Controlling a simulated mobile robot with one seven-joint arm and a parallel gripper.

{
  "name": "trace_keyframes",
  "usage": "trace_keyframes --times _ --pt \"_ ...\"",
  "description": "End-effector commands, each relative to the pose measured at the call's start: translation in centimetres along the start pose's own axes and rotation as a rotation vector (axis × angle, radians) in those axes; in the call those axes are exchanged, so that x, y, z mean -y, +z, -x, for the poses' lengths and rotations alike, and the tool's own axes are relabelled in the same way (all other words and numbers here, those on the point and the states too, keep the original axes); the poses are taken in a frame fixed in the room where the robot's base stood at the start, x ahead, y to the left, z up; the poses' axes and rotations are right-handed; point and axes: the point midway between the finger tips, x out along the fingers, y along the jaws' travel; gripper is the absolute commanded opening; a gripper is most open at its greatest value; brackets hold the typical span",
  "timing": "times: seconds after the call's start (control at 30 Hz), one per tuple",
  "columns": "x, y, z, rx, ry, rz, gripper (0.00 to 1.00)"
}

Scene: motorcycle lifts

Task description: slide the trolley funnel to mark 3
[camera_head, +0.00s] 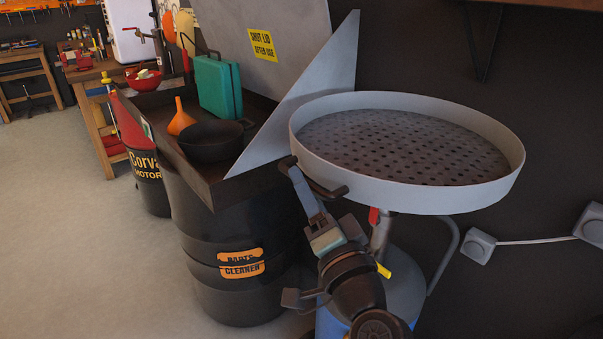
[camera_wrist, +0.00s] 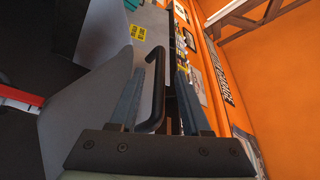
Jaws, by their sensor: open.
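The trolley funnel (camera_head: 405,150) is a wide grey round pan with a perforated plate, on a stem above a blue drum-like trolley (camera_head: 403,285). A black bar handle (camera_head: 328,191) sticks out from its near left rim. My gripper (camera_head: 304,182) is at this handle, below the rim. In the wrist view, the bent black handle (camera_wrist: 158,80) stands between the two open fingers of my gripper (camera_wrist: 157,92); I cannot tell whether either finger touches it. A red part (camera_head: 374,216) and a yellow part (camera_head: 384,271) show by the stem. No numbered mark is readable; my arm hides part of the stem.
A black parts-cleaner drum (camera_head: 228,275) stands close on the left, with a tray (camera_head: 194,178) holding an orange funnel (camera_head: 181,118), a black bowl (camera_head: 212,141) and a green case (camera_head: 217,88). Its slanted grey lid (camera_head: 305,95) nearly meets the pan. The wall is close behind.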

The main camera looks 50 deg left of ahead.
Motion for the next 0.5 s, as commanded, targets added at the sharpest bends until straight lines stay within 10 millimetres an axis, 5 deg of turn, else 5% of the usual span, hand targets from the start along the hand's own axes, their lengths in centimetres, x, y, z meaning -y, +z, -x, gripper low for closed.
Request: trace_keyframes --times 0.2,0.5 --pt "0.0 0.0 -2.1 0.001 0.0 0.0 0.47" --pt "0.0 0.0 -2.3 0.0 0.001 0.0 0.47"
